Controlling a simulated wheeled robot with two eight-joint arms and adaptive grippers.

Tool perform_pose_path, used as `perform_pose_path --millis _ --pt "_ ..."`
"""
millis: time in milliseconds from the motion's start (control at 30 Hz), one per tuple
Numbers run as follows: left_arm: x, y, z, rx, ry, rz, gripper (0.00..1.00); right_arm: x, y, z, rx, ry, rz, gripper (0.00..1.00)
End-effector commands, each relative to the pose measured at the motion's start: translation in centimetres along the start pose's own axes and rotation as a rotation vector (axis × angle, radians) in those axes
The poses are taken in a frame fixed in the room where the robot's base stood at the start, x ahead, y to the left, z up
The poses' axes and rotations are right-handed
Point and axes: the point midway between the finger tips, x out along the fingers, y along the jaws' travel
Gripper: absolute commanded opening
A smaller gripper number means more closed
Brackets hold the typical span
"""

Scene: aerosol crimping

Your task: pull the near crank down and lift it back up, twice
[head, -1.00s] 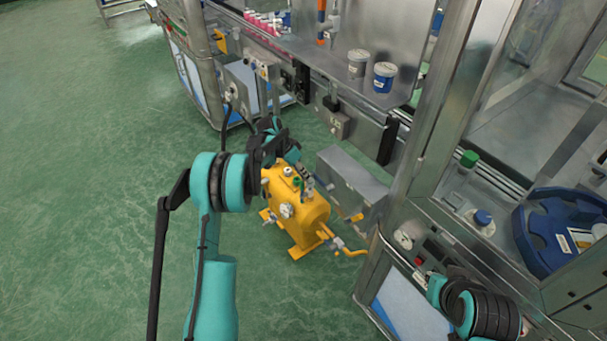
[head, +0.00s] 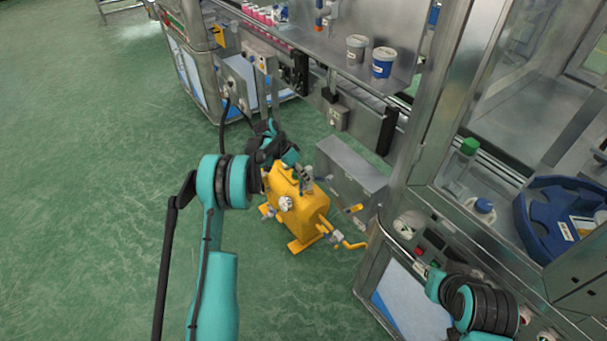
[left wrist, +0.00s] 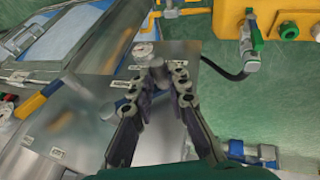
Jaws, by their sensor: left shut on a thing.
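My left gripper (head: 306,182) hangs over the yellow tank, beside the grey metal box (head: 350,172), and is small and partly hidden by my own wrist in the head view. In the left wrist view, my left gripper (left wrist: 168,76) has its two dark fingers closed at the tips on a small grey piece, which seems to be the crank handle (left wrist: 156,78). Most of the crank is hidden behind the fingers, so its angle is hard to tell. My right arm shows at the lower right of the head view; its gripper fingers do not show.
The yellow tank (head: 298,208) with valves stands on the green floor close to my left gripper. A yellow-and-blue handle (left wrist: 40,95) lies left of the fingers. Two tubs (head: 382,62) stand on the shelf. A blue ring-shaped container (head: 535,240) is at right. Floor at left is free.

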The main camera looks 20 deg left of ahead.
Motion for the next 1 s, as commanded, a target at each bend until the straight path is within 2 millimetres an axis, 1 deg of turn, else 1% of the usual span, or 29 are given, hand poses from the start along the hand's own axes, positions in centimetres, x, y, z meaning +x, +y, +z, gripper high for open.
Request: perform_pose_path --millis 33,400,900,933,967,1000 --pt "0.4 -1.2 0.6 -0.005 0.003 -0.026 0.00 0.3 0.0 0.2 0.000 0.000 0.000 0.00" --pt "1.7 -1.1 1.1 -0.005 0.003 -0.027 0.00 0.7 0.0 0.5 0.000 0.000 0.000 0.00" --pt "1.9 -1.1 1.2 -0.006 0.003 -0.027 0.00 0.7 0.0 0.5 0.000 0.000 0.000 0.00" --pt "1.9 -1.1 1.2 -0.006 0.003 -0.027 0.18 0.7 0.0 0.5 0.000 0.000 0.000 0.00" --pt "1.9 -1.1 1.3 -0.006 0.003 -0.027 0.26 0.7 0.0 0.5 0.000 0.000 0.000 0.00" --pt "1.9 -1.1 1.3 -0.007 0.002 -0.027 0.37 0.7 0.0 0.5 0.000 0.000 0.000 0.00"
